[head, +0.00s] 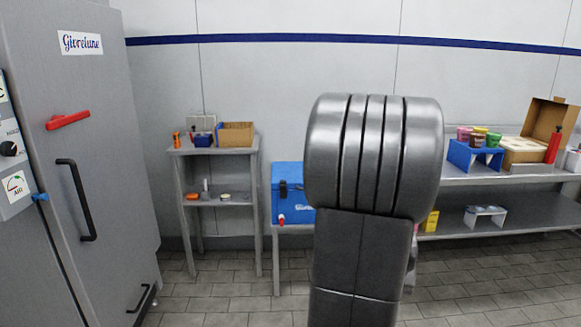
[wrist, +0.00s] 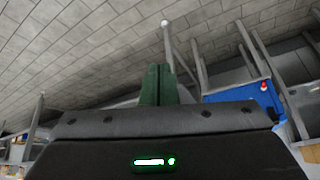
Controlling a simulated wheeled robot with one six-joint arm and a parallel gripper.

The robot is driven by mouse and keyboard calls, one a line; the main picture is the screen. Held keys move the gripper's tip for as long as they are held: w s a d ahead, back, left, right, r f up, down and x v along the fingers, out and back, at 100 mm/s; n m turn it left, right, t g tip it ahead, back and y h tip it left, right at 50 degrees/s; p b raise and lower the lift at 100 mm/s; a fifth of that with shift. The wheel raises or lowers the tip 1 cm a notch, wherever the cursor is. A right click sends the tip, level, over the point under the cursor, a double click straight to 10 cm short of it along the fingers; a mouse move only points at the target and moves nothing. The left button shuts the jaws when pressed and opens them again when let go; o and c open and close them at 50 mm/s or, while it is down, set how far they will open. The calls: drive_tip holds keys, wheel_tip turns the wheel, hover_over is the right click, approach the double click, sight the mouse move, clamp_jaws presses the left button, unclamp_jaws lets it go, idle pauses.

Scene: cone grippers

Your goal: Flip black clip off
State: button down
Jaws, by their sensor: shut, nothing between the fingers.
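A blue cooler box (head: 294,174) stands on a low table in the middle of the head view, its right part hidden behind my arm. A black clip (head: 283,190) is on its front, and a red and white tap (head: 282,220) is low on the same face. My gripper (wrist: 157,72) shows in the wrist view as two green fingers closed together, with nothing between them. The cooler box (wrist: 232,94) appears there to the right, apart from the fingers. The clip cannot be made out in that view. In the head view my arm hides the gripper.
A small shelf (head: 215,150) with a cardboard box (head: 236,134) stands left of the cooler. A grey cabinet (head: 95,200) with a black handle fills the left side. A long steel table (head: 500,178) with tubs and boxes is at right. Tiled floor in front is clear.

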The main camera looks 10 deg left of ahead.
drive_tip(key=w+d+r+g+p, duration=0.1)
drive_tip(key=w+d+r+p, duration=0.2)
drive_tip(key=w+r+p, duration=0.4)
drive_tip(key=w+p, duration=0.1)
drive_tip(key=p, duration=0.1)
drive_tip(key=shift+w+d+r+m+g+p, duration=0.15)
drive_tip(key=shift+w+d+m+g+p, duration=0.15)
drive_tip(key=shift+w, duration=0.1)
